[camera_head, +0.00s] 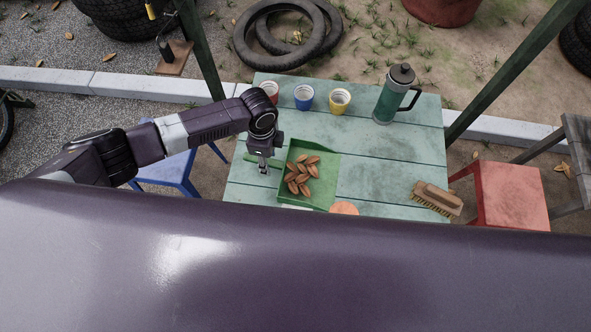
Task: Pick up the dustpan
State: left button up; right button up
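The green dustpan (328,183) lies on the green plank table (390,150), with several brown leaf- or nut-shaped pieces (301,175) in its pan. Its handle (250,159) points left. My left gripper (263,168) comes down from above right at the handle, left of the pan. The fingers are small and partly overlap the handle, so I cannot tell whether they are closed on it. The dustpan appears to rest on the table. My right gripper is not in view.
Red, blue and yellow cups (304,97) and a green flask (394,95) stand at the table's back. A brush (437,199) lies at the right, and an orange round thing (344,208) near the front. Blue (170,172) and red (511,196) stools flank the table. Green posts rise nearby.

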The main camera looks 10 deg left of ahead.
pick_arm(q)
grip_shut()
dwell(0.3)
